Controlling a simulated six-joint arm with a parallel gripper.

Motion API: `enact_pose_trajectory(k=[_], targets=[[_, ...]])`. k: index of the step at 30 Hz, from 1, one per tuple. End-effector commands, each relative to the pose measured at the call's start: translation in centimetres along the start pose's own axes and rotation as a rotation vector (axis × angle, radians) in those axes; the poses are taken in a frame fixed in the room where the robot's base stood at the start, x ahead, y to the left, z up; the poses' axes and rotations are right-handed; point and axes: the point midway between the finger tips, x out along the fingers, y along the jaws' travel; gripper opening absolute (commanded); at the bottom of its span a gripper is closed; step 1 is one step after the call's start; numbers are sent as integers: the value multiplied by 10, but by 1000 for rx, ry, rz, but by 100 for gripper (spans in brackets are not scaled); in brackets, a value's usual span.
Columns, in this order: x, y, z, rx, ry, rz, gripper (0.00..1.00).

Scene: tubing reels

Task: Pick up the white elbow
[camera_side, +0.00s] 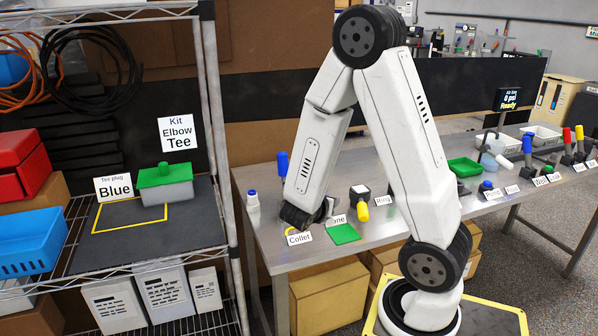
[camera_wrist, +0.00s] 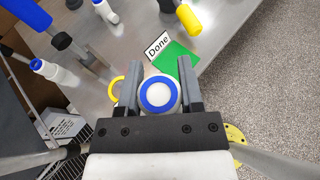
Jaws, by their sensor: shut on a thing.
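My gripper (camera_wrist: 159,72) is shut on a round white fitting with a blue ring, which I take to be the white elbow (camera_wrist: 157,94). In the wrist view its ringed end faces the camera between the two grey fingers, and the rest of its shape is hidden. In the side view my gripper (camera_side: 318,213) is low over the near left part of the metal table, by the Collet label (camera_side: 299,239). Whether the fitting touches the table cannot be told.
A green pad (camera_side: 344,234) with a Done label (camera_wrist: 158,45) lies just right of my gripper. A yellow ring (camera_wrist: 115,88) is beside the left finger.

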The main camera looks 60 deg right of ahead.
Motion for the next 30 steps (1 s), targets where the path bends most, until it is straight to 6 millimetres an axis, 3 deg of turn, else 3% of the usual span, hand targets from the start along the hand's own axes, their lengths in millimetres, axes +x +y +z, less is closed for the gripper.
enact_pose_trajectory(k=[23, 30], targets=[[-5, -6, 2, 0, 0, 1, 0], [3, -5, 2, 1, -2, -1, 0]])
